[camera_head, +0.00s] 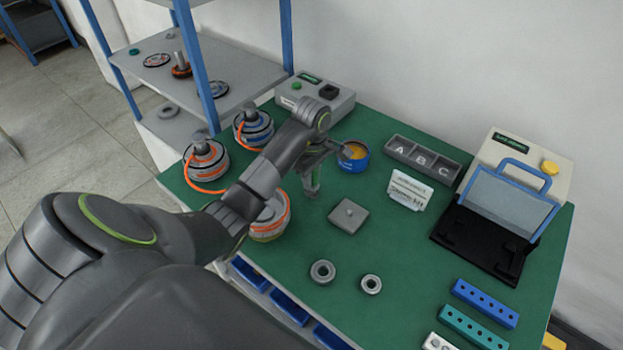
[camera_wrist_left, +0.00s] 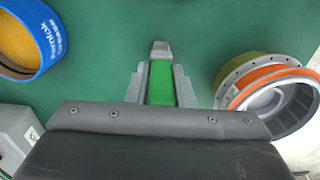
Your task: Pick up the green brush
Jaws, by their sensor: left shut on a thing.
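My left gripper (camera_head: 311,182) reaches in over the green table mat, pointing down between the blue tin and the hub motors. In the left wrist view, my left gripper (camera_wrist_left: 160,78) is shut on the green brush (camera_wrist_left: 161,88). The brush's green part lies between the two grey fingers, and a grey end sticks out past the fingertips. In the head view the brush is mostly hidden by the gripper. I cannot tell whether it touches the mat. My right gripper is not in view.
A hub motor with an orange band (camera_head: 270,218) stands close beside the gripper. A round blue tin (camera_head: 354,156) is on the other side. A grey square block (camera_head: 348,216) and two metal rings sit nearer the front. An A-B-C tray (camera_head: 422,160) is at the back.

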